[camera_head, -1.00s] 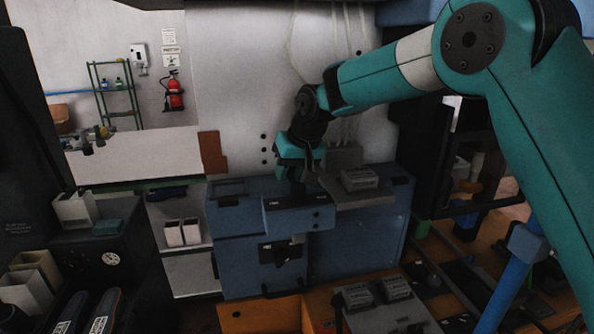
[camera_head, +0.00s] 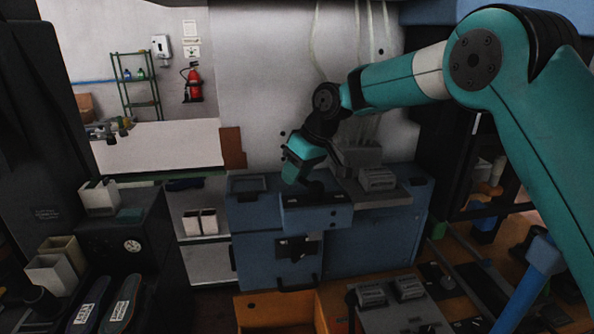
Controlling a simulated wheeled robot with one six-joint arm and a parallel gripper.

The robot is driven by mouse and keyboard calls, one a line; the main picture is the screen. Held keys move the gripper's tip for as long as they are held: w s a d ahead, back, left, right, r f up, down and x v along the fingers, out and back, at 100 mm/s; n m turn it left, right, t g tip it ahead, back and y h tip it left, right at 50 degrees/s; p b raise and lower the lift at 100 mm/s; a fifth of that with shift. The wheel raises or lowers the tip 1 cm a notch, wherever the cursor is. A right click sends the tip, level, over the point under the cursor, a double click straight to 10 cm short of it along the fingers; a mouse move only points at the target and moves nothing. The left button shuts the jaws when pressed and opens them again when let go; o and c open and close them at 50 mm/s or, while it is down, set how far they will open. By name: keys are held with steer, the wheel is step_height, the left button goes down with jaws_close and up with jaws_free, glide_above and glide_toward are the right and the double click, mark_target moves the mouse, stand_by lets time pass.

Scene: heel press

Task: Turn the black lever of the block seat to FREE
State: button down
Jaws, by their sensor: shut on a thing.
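The block seat (camera_head: 325,216) is a blue-grey box jutting from the front of the blue press cabinet, with a dark top and small marks on its face. My teal and black gripper (camera_head: 308,186) is tilted over its top and is shut on a dark piece there, which looks like the black lever. The jaws hide most of the lever, so its exact angle is unclear. Lettering on the block seat is too small to read.
A black fitting (camera_head: 295,248) with a pale label sits on the cabinet front below. A grey block (camera_head: 377,180) lies on the grey plate to the right. An orange bin (camera_head: 262,312) stands below. Insoles (camera_head: 122,305) and pale bins (camera_head: 52,275) are at lower left.

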stand_by(0.3)
steer(key=c, duration=0.8)
jaws_free()
steer(key=p+v, duration=1)
steer(key=v, duration=0.7)
steer(key=shift+r, duration=0.25)
steer(key=shift+s+f, duration=0.1)
steer(key=s+d+f+b, duration=0.1)
steer(key=s+f+b, duration=0.5)
steer(key=s, duration=0.5)
steer(key=s+d+f+m+g+b, duration=0.1)
steer(key=s+f+b, duration=0.5)
steer(key=s, duration=0.6)
steer(key=s+f+m+b, duration=0.1)
steer(key=s+f+b, duration=0.6)
steer(key=s, duration=0.5)
steer(key=shift+d+f+g+h, duration=0.3)
steer(key=shift+d+f, duration=0.05)
steer(key=shift+d, duration=0.05)
